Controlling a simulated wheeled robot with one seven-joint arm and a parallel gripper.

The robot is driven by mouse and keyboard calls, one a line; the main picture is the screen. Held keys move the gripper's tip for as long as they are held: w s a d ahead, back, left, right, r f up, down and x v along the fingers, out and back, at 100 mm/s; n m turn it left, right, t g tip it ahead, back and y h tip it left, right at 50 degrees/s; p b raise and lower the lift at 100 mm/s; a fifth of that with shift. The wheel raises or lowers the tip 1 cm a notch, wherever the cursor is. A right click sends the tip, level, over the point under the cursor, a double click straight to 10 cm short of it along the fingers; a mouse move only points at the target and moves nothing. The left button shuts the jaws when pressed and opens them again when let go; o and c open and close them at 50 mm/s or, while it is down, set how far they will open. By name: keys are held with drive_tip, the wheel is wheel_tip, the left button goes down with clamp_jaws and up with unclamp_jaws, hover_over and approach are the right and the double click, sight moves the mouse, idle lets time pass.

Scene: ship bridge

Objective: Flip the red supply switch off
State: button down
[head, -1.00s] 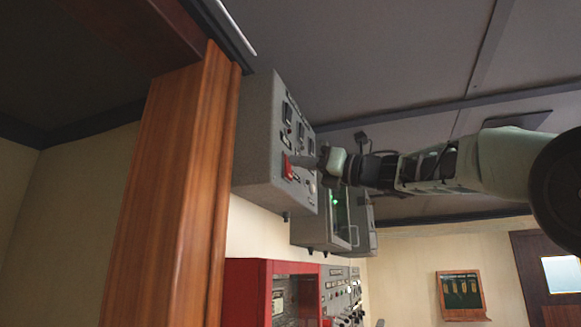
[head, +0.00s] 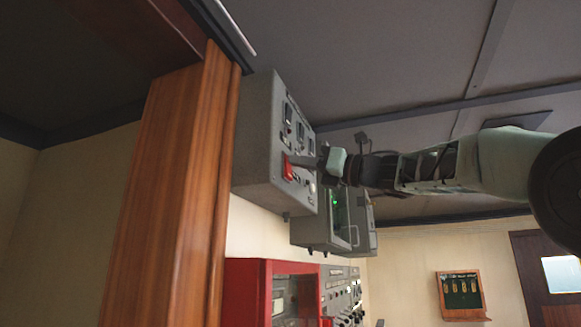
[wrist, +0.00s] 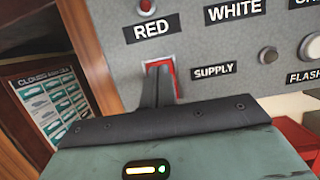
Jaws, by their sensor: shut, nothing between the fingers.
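The red supply switch (head: 287,168) is on the face of a grey control box (head: 258,140) high on the wall. In the wrist view its red part (wrist: 161,64) shows below the RED label and left of the SUPPLY label. My gripper (head: 301,160) is shut and empty, with its fingers pointing at the box face right at the switch. In the wrist view the fingers (wrist: 157,88) cover much of the switch. I cannot tell whether they touch it, or which way the lever is set.
A wooden post (head: 178,190) stands just left of the box. Another grey box with a green light (head: 336,203) hangs beyond it. A red cabinet (head: 247,290) is below. In the wrist view a round button (wrist: 268,55) sits right of the SUPPLY label.

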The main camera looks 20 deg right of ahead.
drive_tip(key=b+v, duration=0.5)
drive_tip(key=v, duration=0.2)
idle(0.7)
drive_tip(key=shift+d, duration=0.1)
idle(0.4)
